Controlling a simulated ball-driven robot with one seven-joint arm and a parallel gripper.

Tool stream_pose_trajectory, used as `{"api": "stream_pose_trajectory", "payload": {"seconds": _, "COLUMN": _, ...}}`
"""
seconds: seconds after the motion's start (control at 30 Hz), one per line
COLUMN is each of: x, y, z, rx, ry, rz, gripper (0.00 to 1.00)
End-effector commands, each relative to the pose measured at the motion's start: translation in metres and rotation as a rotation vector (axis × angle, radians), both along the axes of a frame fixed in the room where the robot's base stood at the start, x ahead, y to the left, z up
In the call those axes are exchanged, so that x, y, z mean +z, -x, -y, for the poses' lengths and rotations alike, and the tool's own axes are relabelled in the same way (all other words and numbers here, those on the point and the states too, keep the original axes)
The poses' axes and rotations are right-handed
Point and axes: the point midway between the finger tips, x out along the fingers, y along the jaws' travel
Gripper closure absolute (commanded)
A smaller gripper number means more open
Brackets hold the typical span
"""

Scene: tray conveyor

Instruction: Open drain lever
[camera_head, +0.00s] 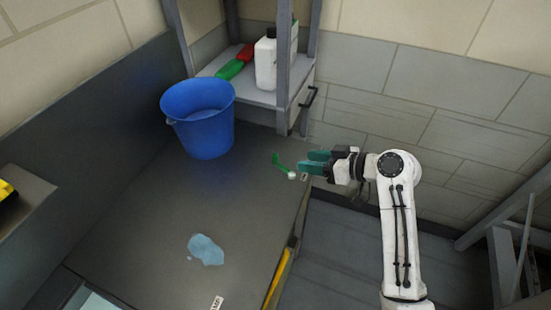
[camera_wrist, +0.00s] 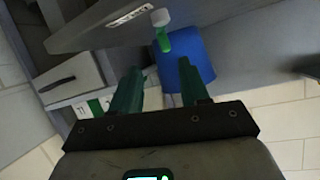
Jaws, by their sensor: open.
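The drain lever is a short green handle (camera_head: 279,162) with a white knob (camera_head: 292,175), at the right edge of the dark tabletop (camera_head: 150,235) in the head view. In the wrist view the white knob (camera_wrist: 160,17) and the green handle (camera_wrist: 164,40) show beyond my fingertips, roughly between them. My gripper (camera_head: 311,161), with teal fingers, is just right of the lever in the head view. The fingers are apart and empty, and I see no contact with the lever. My gripper also shows in the wrist view (camera_wrist: 161,75).
A blue bucket (camera_head: 205,130) stands on the table left of the lever. A shelf unit (camera_head: 258,95) behind holds a white bottle (camera_head: 265,65) and green and red items. A light blue puddle (camera_head: 206,250) lies on the table. A yellow bar (camera_head: 278,277) runs along the table's side.

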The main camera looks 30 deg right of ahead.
Motion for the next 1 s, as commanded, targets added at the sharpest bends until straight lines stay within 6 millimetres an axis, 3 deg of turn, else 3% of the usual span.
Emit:
{"api": "stream_pose_trajectory", "payload": {"seconds": 0.13, "x": 0.003, "y": -0.002, "z": -0.010, "rx": 0.036, "ry": 0.119, "rz": 0.079, "gripper": 0.55}}
{"api": "stream_pose_trajectory", "payload": {"seconds": 0.33, "x": 0.002, "y": -0.010, "z": -0.016, "rx": 0.047, "ry": 0.154, "rz": 0.102, "gripper": 0.55}}
{"api": "stream_pose_trajectory", "payload": {"seconds": 0.8, "x": -0.027, "y": -0.074, "z": -0.050, "rx": 0.046, "ry": 0.152, "rz": 0.100, "gripper": 0.55}}
{"api": "stream_pose_trajectory", "payload": {"seconds": 1.0, "x": -0.035, "y": -0.089, "z": -0.057, "rx": 0.045, "ry": 0.152, "rz": 0.101, "gripper": 0.55}}
